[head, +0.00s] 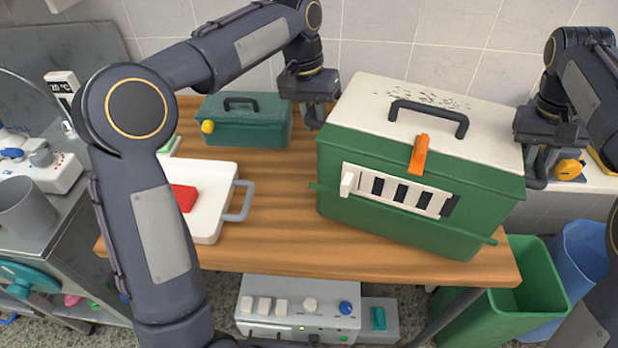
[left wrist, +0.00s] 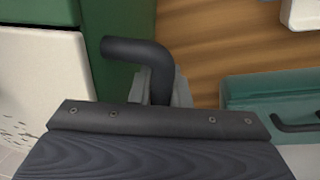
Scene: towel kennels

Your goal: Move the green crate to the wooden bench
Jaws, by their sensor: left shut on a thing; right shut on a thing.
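The green crate (head: 400,215) has a white lid with a dark carry handle, an orange latch and a white slotted front panel. It is over the right part of the wooden bench (head: 285,245), angled to the bench's front edge; I cannot tell whether its bottom touches the top. My left gripper (head: 315,115) is shut on the crate's left side handle. In the left wrist view the dark bent handle (left wrist: 150,55) comes out from between the jaws beside the green wall. My right gripper (head: 538,168) is shut at the crate's right side, its grip mostly hidden.
A teal box (head: 243,130) with a yellow knob stands at the bench's back left. A white tray (head: 213,220) with a red thing (head: 184,197) lies at the front left. Green (head: 535,290) and blue (head: 585,265) bins stand right of the bench. A grey cabinet (head: 70,240) is left.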

